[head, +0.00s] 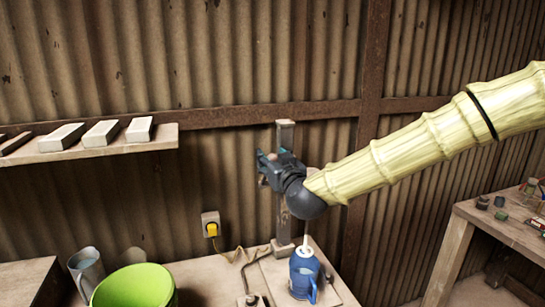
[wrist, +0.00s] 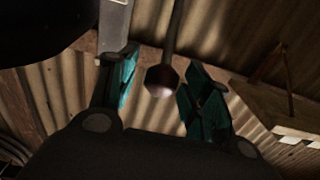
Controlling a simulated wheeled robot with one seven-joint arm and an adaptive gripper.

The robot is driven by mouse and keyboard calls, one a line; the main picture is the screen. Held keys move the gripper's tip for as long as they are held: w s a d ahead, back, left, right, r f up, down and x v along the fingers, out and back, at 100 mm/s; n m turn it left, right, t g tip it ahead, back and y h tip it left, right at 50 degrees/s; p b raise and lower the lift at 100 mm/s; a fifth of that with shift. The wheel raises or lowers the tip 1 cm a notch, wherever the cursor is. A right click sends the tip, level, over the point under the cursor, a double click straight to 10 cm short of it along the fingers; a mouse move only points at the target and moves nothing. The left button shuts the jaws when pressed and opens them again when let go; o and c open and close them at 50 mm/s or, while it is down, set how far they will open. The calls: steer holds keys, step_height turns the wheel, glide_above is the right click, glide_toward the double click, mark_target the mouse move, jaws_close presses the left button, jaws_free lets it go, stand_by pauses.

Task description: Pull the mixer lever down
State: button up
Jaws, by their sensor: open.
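The mixer lever shows in the wrist view as a thin dark rod ending in a round brownish knob (wrist: 162,81). The knob appears between the two teal fingers of my gripper (wrist: 158,90), with a visible gap on each side. I cannot tell how deep between the fingers it lies. In the head view my gripper (head: 268,167) is open in front of the upright post (head: 286,132) of the mixer stand. The lever is mostly hidden there by my gripper and arm. A blue vessel (head: 303,277) with a pale top stands at the foot of the post.
A lime green bucket (head: 135,287) and a metal jug (head: 87,268) stand at lower left. A wall shelf (head: 160,138) holds several pale blocks. A socket with a yellow plug (head: 212,229) is on the corrugated wall. A side table (head: 500,225) with small items is at right.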

jaws_close()
stand_by(0.3)
steer(key=shift+f+b, duration=0.2)
steer(key=shift+b, duration=0.1)
